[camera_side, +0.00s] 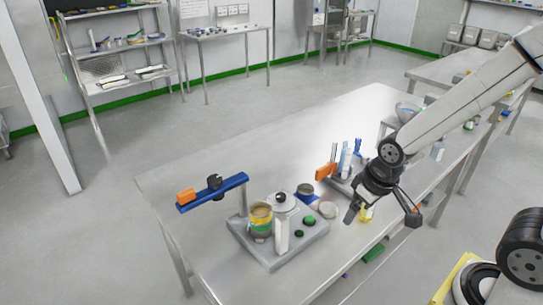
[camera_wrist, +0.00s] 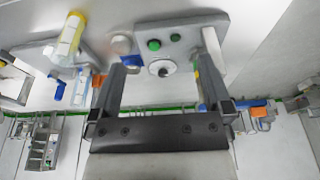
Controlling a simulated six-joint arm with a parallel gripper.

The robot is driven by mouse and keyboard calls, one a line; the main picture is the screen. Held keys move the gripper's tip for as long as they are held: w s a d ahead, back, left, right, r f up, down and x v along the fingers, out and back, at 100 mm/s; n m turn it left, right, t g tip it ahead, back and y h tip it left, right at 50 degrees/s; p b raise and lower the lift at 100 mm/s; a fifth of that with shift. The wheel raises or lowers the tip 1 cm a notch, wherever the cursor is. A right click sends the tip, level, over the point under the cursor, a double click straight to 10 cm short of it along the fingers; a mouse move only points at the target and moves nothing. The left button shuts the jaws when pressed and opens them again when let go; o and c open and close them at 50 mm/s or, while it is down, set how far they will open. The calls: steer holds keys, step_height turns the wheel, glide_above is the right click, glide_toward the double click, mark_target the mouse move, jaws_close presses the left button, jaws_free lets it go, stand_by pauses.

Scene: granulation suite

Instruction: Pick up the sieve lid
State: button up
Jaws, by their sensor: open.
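A pale round lid with a black knob (camera_side: 281,201), which looks like the sieve lid, sits high on the grey test stand, beside a yellow and green banded sieve stack (camera_side: 260,221). In the wrist view the lid (camera_wrist: 156,69) shows as a pale disc with a dark knob, framed between my fingers. My gripper (camera_side: 382,214) is open and empty, to the right of the stand and apart from the lid. I cannot tell exactly what the lid rests on; a white column stands just below it.
The stand's base (camera_side: 268,254) carries green buttons (camera_side: 309,219). A pale disc (camera_side: 328,210), a dark jar (camera_side: 305,188) and a rack of bottles (camera_side: 346,160) lie nearby. The table's back left is clear.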

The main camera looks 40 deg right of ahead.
steer(key=shift+w, duration=0.1)
steer(key=m+g+h, duration=0.1)
steer(key=m+g, duration=0.1)
steer(key=m, duration=1.3)
glide_above(328, 208)
steer(key=a, duration=0.1)
steer(key=f, duration=1.2)
steer(key=shift+s+f, duration=0.1)
steer(key=shift+s, duration=0.15)
steer(key=shift+w+d+f+m, duration=0.15)
steer(key=shift+f+m, duration=0.1)
steer(key=shift+m, duration=0.15)
steer(key=shift+d+f, duration=0.1)
steer(key=shift+f, duration=1.15)
steer(key=shift+f, duration=0.15)
steer(key=shift+w+d+f, duration=0.1)
steer(key=shift+d+f, duration=0.05)
steer(key=shift+f, duration=1.1)
steer(key=shift+w+d+f, duration=0.1)
steer(key=shift+d+f, duration=0.05)
steer(key=shift+f, duration=1.05)
